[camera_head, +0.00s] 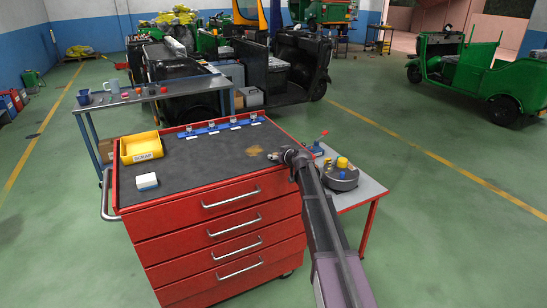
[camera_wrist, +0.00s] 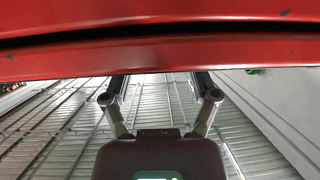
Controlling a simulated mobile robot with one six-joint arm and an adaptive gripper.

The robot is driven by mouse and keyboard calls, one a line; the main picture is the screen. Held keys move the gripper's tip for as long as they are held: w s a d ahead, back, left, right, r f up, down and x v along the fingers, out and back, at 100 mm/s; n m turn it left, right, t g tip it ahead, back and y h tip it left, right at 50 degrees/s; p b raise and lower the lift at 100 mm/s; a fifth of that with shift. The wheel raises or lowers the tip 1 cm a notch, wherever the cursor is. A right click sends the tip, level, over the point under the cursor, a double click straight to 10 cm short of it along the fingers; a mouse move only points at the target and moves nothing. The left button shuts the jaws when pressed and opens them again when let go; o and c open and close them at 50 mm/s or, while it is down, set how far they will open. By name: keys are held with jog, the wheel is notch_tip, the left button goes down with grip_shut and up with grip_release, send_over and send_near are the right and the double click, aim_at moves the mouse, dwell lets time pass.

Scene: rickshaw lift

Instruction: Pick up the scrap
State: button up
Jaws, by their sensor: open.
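A yellow bin (camera_head: 141,147) with a label that seems to read SCRAP stands at the left of the dark top of a red drawer cabinet (camera_head: 215,205). I cannot single out a piece of scrap; a brownish patch (camera_head: 235,127) lies on the mat. My gripper (camera_head: 273,156) is at the cabinet's right edge, small in the head view. In the wrist view my gripper (camera_wrist: 160,86) has its two fingers apart with nothing visible between them. A red band (camera_wrist: 160,55) crosses the top of that view and hides what lies beyond.
A white and blue block (camera_head: 147,181) lies in front of the bin. A blue strip (camera_head: 212,129) with several small metal parts runs along the back edge. A side table (camera_head: 358,193) with a round grey object (camera_head: 340,177) stands right.

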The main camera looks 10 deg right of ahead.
jog(key=c, duration=0.8)
jog(key=shift+r, duration=0.15)
notch_tip(320, 180, up, 3)
jog(key=p, duration=0.3)
jog(key=shift+r+p, duration=0.2)
jog(key=shift+p, duration=0.15)
jog(key=s+r+p, duration=0.1)
jog(key=s, duration=1.5)
jog(key=shift+d+r, duration=0.15)
jog(key=shift+d, duration=0.3)
jog(key=shift+r, duration=0.15)
